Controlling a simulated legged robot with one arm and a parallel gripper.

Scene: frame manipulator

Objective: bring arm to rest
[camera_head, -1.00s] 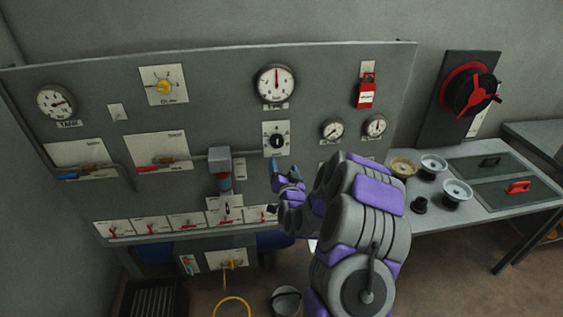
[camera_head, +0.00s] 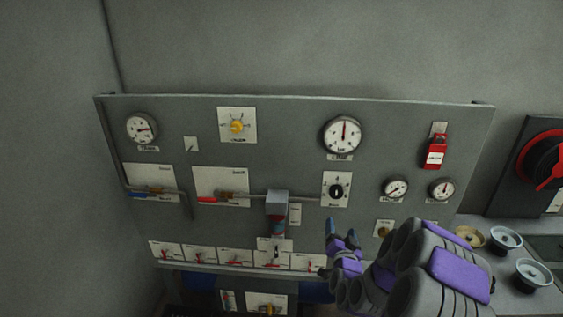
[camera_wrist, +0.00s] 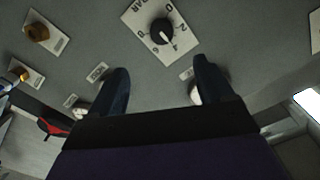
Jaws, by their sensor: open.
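My gripper (camera_head: 340,238) is in front of the grey control panel (camera_head: 300,110), below a black rotary knob on a white plate (camera_head: 336,190). In the wrist view my gripper (camera_wrist: 158,85) shows two dark fingers spread apart with nothing between them. The black knob (camera_wrist: 163,31) with its numbered white plate lies beyond the fingertips, apart from them. My purple and grey arm covers the lower right part of the panel in the head view.
Gauges, a red padlock tag (camera_head: 434,154), levers (camera_head: 207,199) and a row of small red switches (camera_head: 233,257) are on the panel.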

